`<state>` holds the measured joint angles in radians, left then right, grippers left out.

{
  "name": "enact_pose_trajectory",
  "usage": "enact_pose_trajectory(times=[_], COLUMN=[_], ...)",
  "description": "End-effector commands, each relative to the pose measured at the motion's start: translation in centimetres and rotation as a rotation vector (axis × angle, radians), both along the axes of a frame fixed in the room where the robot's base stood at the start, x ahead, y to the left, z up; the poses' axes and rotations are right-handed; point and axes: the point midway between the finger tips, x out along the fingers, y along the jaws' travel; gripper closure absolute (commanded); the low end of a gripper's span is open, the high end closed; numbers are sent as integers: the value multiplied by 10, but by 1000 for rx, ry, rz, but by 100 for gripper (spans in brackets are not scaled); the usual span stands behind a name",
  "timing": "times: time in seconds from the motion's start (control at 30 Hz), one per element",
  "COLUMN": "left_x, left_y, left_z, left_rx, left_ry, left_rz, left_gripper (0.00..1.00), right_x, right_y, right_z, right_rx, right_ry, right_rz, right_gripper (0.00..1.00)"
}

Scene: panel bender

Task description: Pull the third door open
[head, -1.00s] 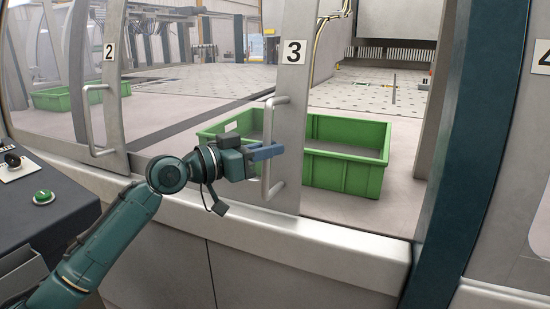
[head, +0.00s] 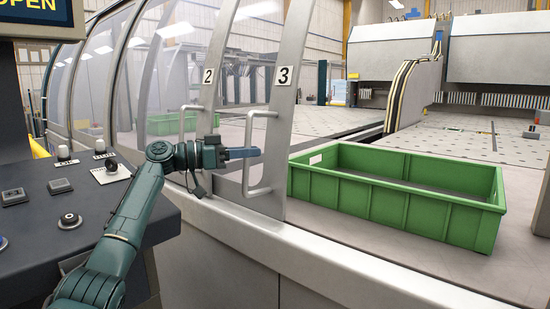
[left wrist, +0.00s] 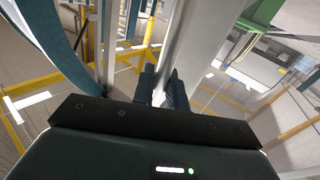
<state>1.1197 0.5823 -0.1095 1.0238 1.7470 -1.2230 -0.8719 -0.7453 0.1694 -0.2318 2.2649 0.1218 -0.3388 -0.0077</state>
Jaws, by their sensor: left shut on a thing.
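The third door (head: 283,120), a grey curved frame with a clear pane and a "3" label, stands close beside the second door (head: 208,95). The space to its right is open. Its pale bar handle (head: 250,150) sits on the frame. My left gripper (head: 256,152) reaches in from the left with its blue fingers at this handle, shut on it. In the left wrist view, the dark fingers (left wrist: 164,90) lie close together by the pale door frame (left wrist: 183,48); the grip itself is partly hidden. My right gripper is not in view.
A green crate (head: 400,213) sits on the ledge in the opening right of the door. A control desk (head: 60,225) with several buttons stands at left, under my left arm. A screen (head: 42,18) reading "OPEN" hangs above it. The machine bed lies behind.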

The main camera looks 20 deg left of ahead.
Motion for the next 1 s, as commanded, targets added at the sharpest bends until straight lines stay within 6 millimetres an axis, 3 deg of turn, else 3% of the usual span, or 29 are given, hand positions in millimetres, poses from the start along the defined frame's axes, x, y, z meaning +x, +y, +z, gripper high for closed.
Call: enact_pose_trajectory(times=[0.2, 0.63, 0.67, 0.7, 0.9, 1.0], left_x=[1, 1, 1, 1, 1, 1], left_y=[22, 27, 27, 27, 27, 27], left_z=[-1, -1, -1, -1, -1, -1], left_rx=[2, 5, 5, 5, 3, 3], left_ry=[3, 2, 2, 3, 2, 2], left_rz=[-1, 0, 0, 0, 0, 0], left_gripper=[100, 100, 85, 82, 66, 66], right_x=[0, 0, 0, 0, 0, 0], right_y=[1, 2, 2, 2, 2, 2], right_z=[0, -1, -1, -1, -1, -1], right_rx=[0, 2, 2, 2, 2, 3], right_ry=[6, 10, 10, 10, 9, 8], right_rz=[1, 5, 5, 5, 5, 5], right_gripper=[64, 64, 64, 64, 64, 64])
